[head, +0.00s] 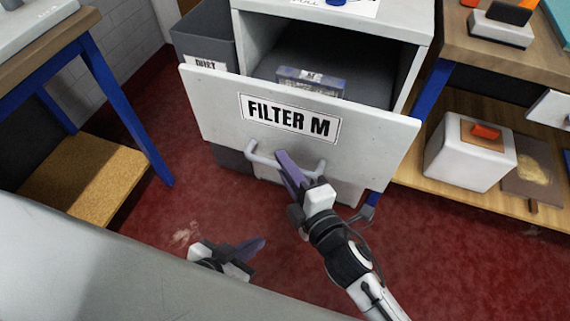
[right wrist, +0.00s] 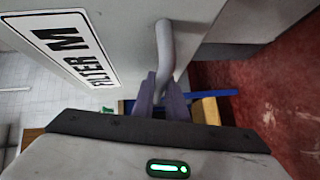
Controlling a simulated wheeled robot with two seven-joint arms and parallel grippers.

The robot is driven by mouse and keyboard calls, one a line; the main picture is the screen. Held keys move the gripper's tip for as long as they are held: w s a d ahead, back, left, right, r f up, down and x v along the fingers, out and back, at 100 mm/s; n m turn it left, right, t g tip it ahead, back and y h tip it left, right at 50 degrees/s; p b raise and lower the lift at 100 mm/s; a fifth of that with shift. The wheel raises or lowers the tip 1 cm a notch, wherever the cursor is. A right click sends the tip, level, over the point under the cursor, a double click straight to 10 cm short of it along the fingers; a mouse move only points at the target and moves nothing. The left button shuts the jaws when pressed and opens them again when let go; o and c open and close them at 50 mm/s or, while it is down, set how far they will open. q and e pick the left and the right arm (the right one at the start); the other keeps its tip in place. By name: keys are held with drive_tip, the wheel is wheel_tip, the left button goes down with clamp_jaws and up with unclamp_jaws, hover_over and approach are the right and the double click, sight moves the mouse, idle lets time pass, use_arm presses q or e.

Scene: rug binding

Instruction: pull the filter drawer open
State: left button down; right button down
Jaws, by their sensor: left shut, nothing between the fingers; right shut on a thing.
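The filter drawer (head: 225,110) is a pale grey drawer with a black-on-white "FILTER M" label, and it stands open out of its cabinet. A boxed item marked M (head: 312,82) lies inside it. My right gripper (head: 288,163) is shut on the drawer's light grey bar handle (head: 262,158). In the right wrist view the handle (right wrist: 165,48) runs down between the purple fingers (right wrist: 160,95). My left gripper (head: 258,246) is shut and empty, low over the red floor, apart from the drawer.
A grey bin (head: 203,38) labelled "DIRT" stands left of the cabinet. A blue-legged bench (head: 110,100) is at the left. A workbench with a lower shelf (head: 420,172) is at the right, bearing a white box (head: 465,152). Red floor (head: 150,215) is clear in front.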

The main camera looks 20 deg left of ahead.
use_arm(q)
drive_tip(key=shift+w+r, duration=0.1)
drive_tip(key=shift+r, duration=0.05)
use_arm(e)
drive_tip(key=c, duration=1.8)
unclamp_jaws()
drive_tip(key=shift+o, duration=0.2)
use_arm(q)
drive_tip(key=shift+s+a+r+p, duration=0.1)
drive_tip(key=shift+s+r+p, duration=0.1)
drive_tip(key=shift+p, duration=0.6)
use_arm(e)
drive_tip(key=v, duration=1)
drive_tip(key=shift+d, duration=0.15)
